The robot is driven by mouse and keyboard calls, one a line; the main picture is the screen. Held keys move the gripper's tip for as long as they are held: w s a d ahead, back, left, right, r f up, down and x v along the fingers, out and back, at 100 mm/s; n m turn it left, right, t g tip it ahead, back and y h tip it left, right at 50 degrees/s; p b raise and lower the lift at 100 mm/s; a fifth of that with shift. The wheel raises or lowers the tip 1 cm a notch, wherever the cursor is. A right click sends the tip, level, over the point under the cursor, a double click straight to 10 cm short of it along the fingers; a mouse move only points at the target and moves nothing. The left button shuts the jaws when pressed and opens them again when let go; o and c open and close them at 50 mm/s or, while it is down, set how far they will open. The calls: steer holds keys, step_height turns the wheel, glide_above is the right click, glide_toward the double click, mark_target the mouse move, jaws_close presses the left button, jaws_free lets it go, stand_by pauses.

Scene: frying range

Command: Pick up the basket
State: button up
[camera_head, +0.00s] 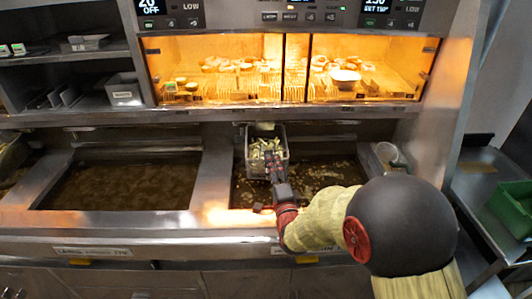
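The basket (284,133) is a small metal wire fry basket with pale fries in it. It is at the back left of the right-hand oil vat (318,175), close to the vat's back wall. My gripper (271,160) reaches from the front right and overlaps the front of the basket in this view. The gripper is dark and small here, and it hides the basket's front and any handle there. I cannot tell whether its fingers are open or shut, or whether they touch the basket.
A second oil vat (120,185) lies to the left, with a steel divider (208,175) between. A lit warming cabinet (285,70) with food is above. A clear container (388,155) stands right of the vat. A green bin (512,208) sits far right. Shelves (65,55) are at upper left.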

steer(key=w, duration=0.5)
steer(key=shift+w+a+r, duration=0.1)
steer(key=shift+w+r, duration=0.15)
steer(key=shift+w, duration=0.15)
steer(key=shift+c, duration=1.3)
jaws_close()
